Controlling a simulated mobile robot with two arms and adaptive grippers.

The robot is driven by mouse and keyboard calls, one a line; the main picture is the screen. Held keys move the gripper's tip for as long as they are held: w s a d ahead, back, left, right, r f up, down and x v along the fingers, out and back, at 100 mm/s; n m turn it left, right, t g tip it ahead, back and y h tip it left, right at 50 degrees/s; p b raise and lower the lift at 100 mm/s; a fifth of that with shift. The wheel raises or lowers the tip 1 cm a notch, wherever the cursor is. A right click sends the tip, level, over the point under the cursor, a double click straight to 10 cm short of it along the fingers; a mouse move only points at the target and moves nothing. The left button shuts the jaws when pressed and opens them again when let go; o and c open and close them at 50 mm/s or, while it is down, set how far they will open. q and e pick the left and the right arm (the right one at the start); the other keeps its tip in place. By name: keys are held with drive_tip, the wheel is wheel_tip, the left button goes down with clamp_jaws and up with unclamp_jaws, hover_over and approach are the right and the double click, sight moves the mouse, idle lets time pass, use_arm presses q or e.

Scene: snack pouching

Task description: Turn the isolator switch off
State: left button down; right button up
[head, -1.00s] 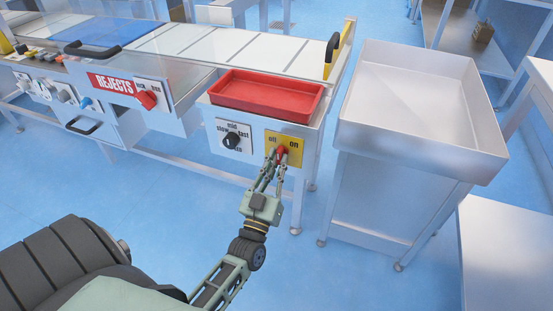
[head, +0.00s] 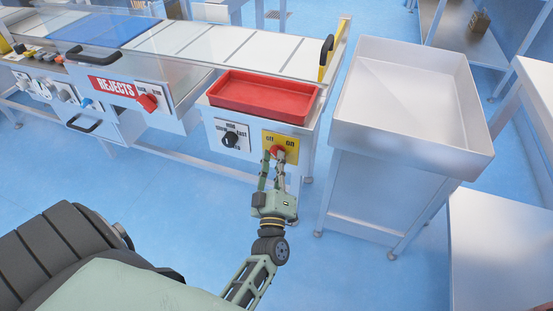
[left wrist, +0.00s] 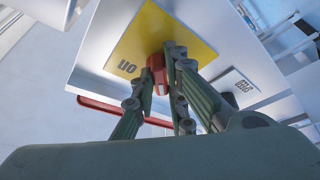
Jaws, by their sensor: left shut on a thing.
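The isolator switch is a red knob (head: 278,151) on a yellow plate (head: 291,141) marked off and on, on the front of the steel cabinet below the red tray. My left gripper (head: 273,157) reaches up from below and is shut on the knob. In the left wrist view the red knob (left wrist: 156,72) sits between the two fingertips (left wrist: 161,61), with the yellow plate (left wrist: 135,40) behind. The fingers partly cover the knob, so I cannot tell which mark it points to. My right gripper is not in view.
A speed panel with a black knob (head: 231,139) is just left of the yellow plate. A red tray (head: 262,112) lies above. The REJECTS panel (head: 112,86) has another red knob. A steel bin (head: 349,129) stands at the right. Open blue floor (head: 180,215) lies in front.

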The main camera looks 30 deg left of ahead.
use_arm(q)
drive_tip(key=shift+f, duration=0.1)
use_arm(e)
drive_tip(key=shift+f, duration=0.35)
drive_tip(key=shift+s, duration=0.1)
use_arm(q)
drive_tip(key=c, duration=1.8)
unclamp_jaws()
drive_tip(key=shift+o, duration=0.2)
